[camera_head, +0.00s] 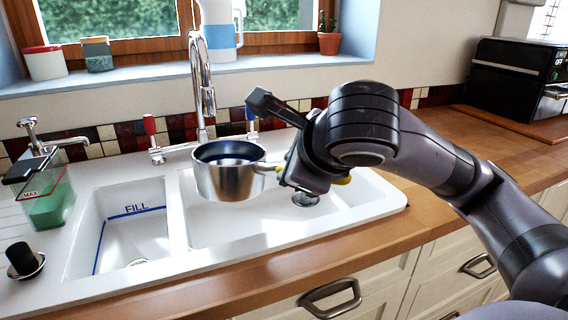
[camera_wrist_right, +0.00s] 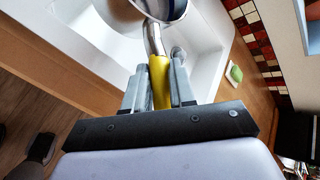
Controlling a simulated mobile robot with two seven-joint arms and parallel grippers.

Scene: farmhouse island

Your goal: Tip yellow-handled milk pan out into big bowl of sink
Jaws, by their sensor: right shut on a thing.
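The milk pan (camera_head: 230,182) is silver with a dark inside. It is held nearly upright above the sink, over the left part of the big bowl (camera_head: 352,197) near the divider. What lies in the pan is not clear. My right gripper (camera_head: 284,172) comes in from the right and is shut on the pan's handle. In the right wrist view, the yellow handle (camera_wrist_right: 160,82) sits between the fingers of the gripper (camera_wrist_right: 157,76), and part of the pan (camera_wrist_right: 160,8) shows at the top edge. My left gripper is not in view.
The tap (camera_head: 202,85) rises just behind the pan. The small bowl (camera_head: 150,235), marked FILL, is at the left. A clear container (camera_head: 50,205) with green content stands left of it. Wooden worktop (camera_head: 455,135) lies to the right, with a black appliance (camera_head: 515,75) at the back.

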